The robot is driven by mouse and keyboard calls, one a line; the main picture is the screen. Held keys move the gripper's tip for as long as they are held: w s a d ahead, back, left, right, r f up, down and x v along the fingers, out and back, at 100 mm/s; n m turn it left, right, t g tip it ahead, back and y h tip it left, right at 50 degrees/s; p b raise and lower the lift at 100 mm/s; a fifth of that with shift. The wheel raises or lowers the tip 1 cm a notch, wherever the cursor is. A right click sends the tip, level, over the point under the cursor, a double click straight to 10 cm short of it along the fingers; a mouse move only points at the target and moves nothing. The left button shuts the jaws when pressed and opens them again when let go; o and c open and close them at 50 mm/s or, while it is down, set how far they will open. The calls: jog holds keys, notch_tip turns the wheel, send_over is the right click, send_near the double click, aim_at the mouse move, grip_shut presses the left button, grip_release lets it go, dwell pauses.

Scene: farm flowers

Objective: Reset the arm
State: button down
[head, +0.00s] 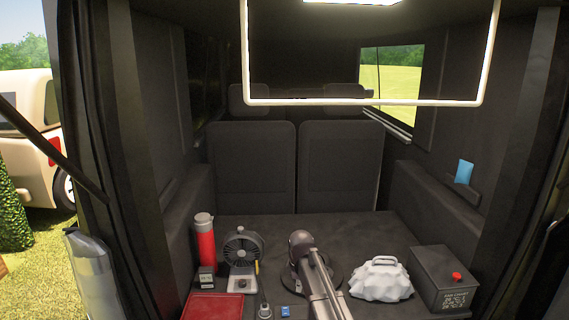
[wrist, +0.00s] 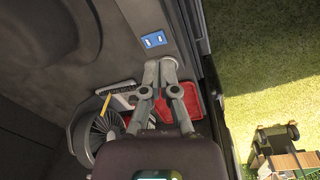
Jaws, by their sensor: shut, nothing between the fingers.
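My arm (head: 318,275) shows in the head view at the bottom middle, over the dark cargo floor. Its gripper cannot be made out clearly there. In the wrist view my gripper (wrist: 160,68) has its two grey fingers together, with nothing held between them. It is above the cargo floor, near the red tray (wrist: 190,100), which is partly hidden behind the fingers.
A fan (head: 242,248) and a red bottle (head: 205,245) stand left of my arm. The floor before the seat backs (head: 341,165) is clear. A white frame (head: 362,102) hangs overhead.

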jog(key=s+d+m, duration=0.6)
jog(key=s+m, duration=0.1)
jog(key=s, duration=0.3)
jog(key=s+d+m, duration=0.6)
jog(key=s+m, duration=0.1)
jog(key=s, duration=0.3)
jog(key=shift+s+r+m+g, duration=0.25)
jog(key=shift+s+m+g, duration=0.05)
jog(key=shift+s+g, duration=0.1)
